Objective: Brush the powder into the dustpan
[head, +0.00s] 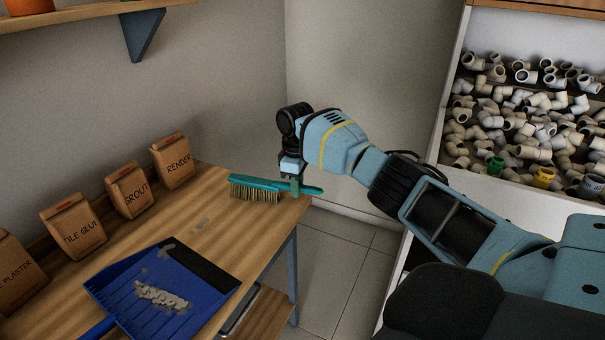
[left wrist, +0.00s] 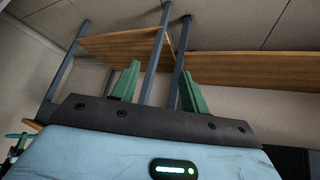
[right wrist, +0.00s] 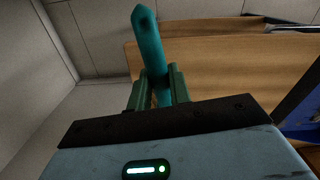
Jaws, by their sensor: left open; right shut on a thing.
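The teal brush (head: 250,189) with pale bristles is level above the far right corner of the bench, bristles down. My right gripper (head: 293,183) is shut on its handle, which also shows between the fingers in the right wrist view (right wrist: 148,42). The blue dustpan (head: 118,274) lies on the bench, its dark lip toward the brush. A clumpy grey powder pile (head: 160,296) lies in the pan, with fainter grey smudges behind it. A small pale grey patch (head: 202,224) is on the wood between pan and brush. My left gripper (left wrist: 157,88) is open and empty.
Several paper bags, including RENDER (head: 172,163) and GROUT (head: 128,190), line the back of the wooden bench (head: 222,205). A shelf (head: 85,14) hangs above. At right stands a bin of pipe fittings (head: 530,120). Bare floor (head: 335,255) lies between bench and bin.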

